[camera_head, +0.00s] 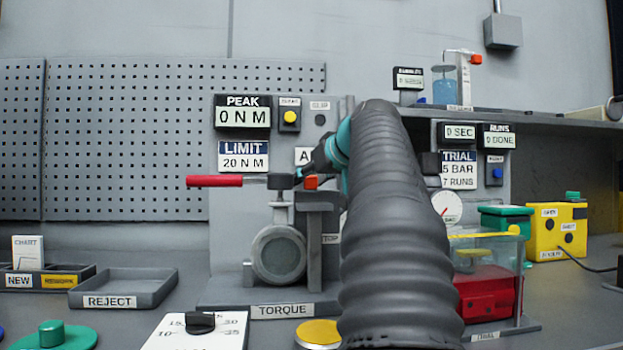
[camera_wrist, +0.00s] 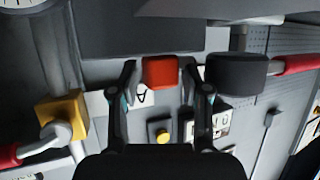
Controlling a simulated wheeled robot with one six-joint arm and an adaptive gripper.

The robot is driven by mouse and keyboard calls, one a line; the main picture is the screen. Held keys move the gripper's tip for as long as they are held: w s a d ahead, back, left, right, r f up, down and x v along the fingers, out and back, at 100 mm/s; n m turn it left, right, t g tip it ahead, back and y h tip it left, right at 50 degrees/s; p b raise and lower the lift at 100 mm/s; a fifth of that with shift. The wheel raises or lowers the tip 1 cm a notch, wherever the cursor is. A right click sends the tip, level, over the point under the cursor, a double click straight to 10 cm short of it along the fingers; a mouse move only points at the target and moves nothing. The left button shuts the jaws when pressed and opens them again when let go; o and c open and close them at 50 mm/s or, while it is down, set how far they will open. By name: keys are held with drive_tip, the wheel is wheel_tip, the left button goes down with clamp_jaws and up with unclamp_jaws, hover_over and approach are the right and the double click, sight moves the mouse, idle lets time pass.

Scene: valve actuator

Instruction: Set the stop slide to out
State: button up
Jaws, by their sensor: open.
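The stop slide's small orange-red block (camera_head: 311,183) shows at the top of a grey post on the torque stand, beside the black hub of the red-handled lever (camera_head: 215,181). In the wrist view the red block (camera_wrist: 160,72) lies between the fingertips of my gripper (camera_wrist: 159,78). My gripper is open, with a visible gap on each side of the block. In the head view my gripper (camera_head: 318,165) is at the stand, just above the block, and my arm hides part of it. I cannot tell the slide's position from any marking.
The lever's dark hub (camera_wrist: 236,73) is close to the right finger. A yellow block (camera_wrist: 62,113) and red handle are at left. The stand's round grey valve body (camera_head: 278,254) sits below the lever. A clear-covered red unit (camera_head: 488,292) stands right of my arm.

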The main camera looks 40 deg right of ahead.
clamp_jaws()
drive_tip(key=shift+s+d+p, duration=0.15)
drive_tip(key=shift+s+d, duration=0.25)
drive_tip(key=shift+d, duration=0.25)
drive_tip(key=shift+s+d+p, duration=0.15)
drive_tip(key=shift+s+d, duration=0.25)
drive_tip(key=shift+d, duration=0.2)
unclamp_jaws()
drive_tip(key=v, duration=1.2)
drive_tip(key=shift+a, duration=0.1)
